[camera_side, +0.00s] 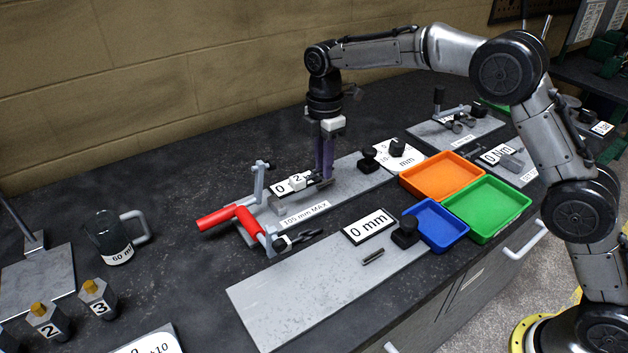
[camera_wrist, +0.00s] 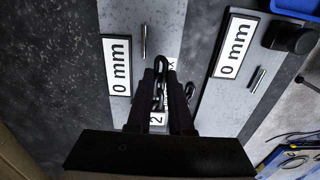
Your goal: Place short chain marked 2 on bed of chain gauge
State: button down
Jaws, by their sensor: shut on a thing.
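My gripper (camera_side: 325,178) points down over the plate labelled "105 mm MAX" (camera_side: 345,190), which looks like the chain gauge bed. It is shut on a short dark chain; the chain (camera_wrist: 159,88) shows between the fingers in the wrist view. A white tag marked 2 (camera_wrist: 156,119) hangs at the chain's near end there, and the tag also shows left of the fingers in the side view (camera_side: 297,181). The gauge's 0 mm display (camera_wrist: 117,65) is beside the chain, partly hidden in the side view. I cannot tell whether the chain touches the bed.
A second plate (camera_side: 300,300) with a 0 mm display (camera_side: 369,226) lies in front. Orange (camera_side: 440,176), green (camera_side: 487,208) and blue (camera_side: 436,225) trays are to the right. A mug (camera_side: 108,238) stands left.

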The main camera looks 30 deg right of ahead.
aim_at(314, 193)
jog(key=w+f, duration=0.1)
jog(key=f, duration=0.1)
jog(key=w+f, duration=0.1)
jog(key=shift+w+a+f, duration=0.15)
jog(key=shift+w+a, duration=0.15)
jog(key=shift+w, duration=0.05)
jog(key=shift+f, duration=1.4)
jog(key=shift+f, duration=0.15)
jog(key=c, duration=0.8)
grip_release()
notch_tip(314, 193, up, 12)
jog(key=shift+r, duration=0.15)
